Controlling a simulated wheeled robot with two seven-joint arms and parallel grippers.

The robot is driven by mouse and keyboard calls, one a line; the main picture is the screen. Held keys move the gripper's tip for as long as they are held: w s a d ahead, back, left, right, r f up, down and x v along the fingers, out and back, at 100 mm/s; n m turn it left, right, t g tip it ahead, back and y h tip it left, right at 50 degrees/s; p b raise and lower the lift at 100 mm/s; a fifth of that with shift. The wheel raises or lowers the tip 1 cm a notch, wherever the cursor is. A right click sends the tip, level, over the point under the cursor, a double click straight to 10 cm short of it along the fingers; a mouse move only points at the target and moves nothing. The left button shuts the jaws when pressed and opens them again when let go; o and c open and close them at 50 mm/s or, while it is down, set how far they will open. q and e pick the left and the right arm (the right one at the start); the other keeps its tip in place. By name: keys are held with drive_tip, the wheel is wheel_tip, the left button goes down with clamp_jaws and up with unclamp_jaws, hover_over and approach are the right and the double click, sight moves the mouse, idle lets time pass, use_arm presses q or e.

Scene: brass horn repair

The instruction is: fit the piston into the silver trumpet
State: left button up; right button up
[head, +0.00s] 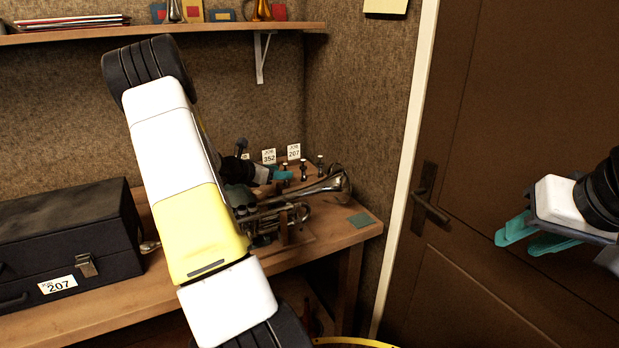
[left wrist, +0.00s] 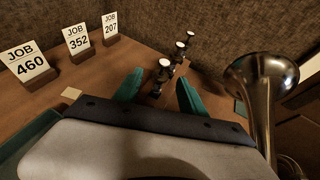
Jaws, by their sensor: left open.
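The silver trumpet (head: 326,186) lies in a wooden holder on the bench in the head view, its bell toward the right. The bell (left wrist: 262,85) fills the right of the left wrist view. Several pistons with pale caps stand in a row behind it; the nearest piston (left wrist: 164,72) is just ahead of and between my left fingertips. Two more pistons (left wrist: 181,48) stand beyond it. My left gripper (left wrist: 160,92) is open with teal fingers; in the head view my forearm partly hides it. My right gripper (head: 518,241) is open and empty, in front of the door.
Job cards 460 (left wrist: 24,62), 352 (left wrist: 77,40) and 207 (left wrist: 110,27) stand along the bench back. A black case (head: 70,235) tagged 207 sits at the left. A teal pad (head: 360,220) lies near the bench's right edge. A shelf (head: 220,33) hangs above.

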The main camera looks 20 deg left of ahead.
use_arm(q)
drive_tip(key=x, duration=0.3)
drive_tip(key=shift+w+f, duration=0.1)
drive_tip(key=shift+w, duration=0.15)
clamp_jaws()
